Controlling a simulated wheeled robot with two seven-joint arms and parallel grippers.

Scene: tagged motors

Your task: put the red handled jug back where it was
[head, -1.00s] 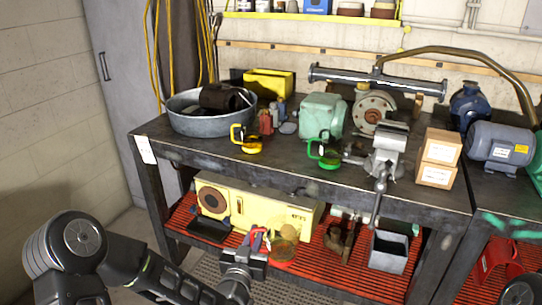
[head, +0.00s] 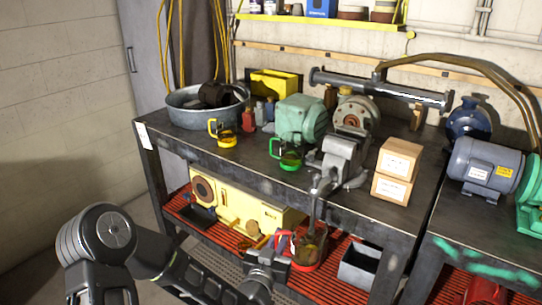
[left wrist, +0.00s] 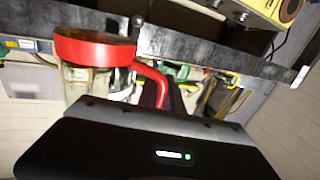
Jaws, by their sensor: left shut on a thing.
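The red handled jug (head: 308,256) shows in the head view, in front of the bench's lower shelf. My left gripper (head: 279,249) is shut on its red handle and holds it from the left side. In the left wrist view the jug's red rim (left wrist: 95,50) and handle show above the dark gripper body, which hides the fingertips. A yellow handled jug (head: 226,138) and a green handled jug (head: 289,160) stand on the bench top (head: 250,155) near its front edge. My right gripper is not in view.
A vise (head: 340,160) and stacked boxes (head: 396,171) stand right of the green jug. A metal basin (head: 200,112) is at the left. The red lower shelf (head: 180,207) holds a yellow machine (head: 238,205) and a grey bin (head: 360,265). Bare bench top lies between the yellow and green jugs.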

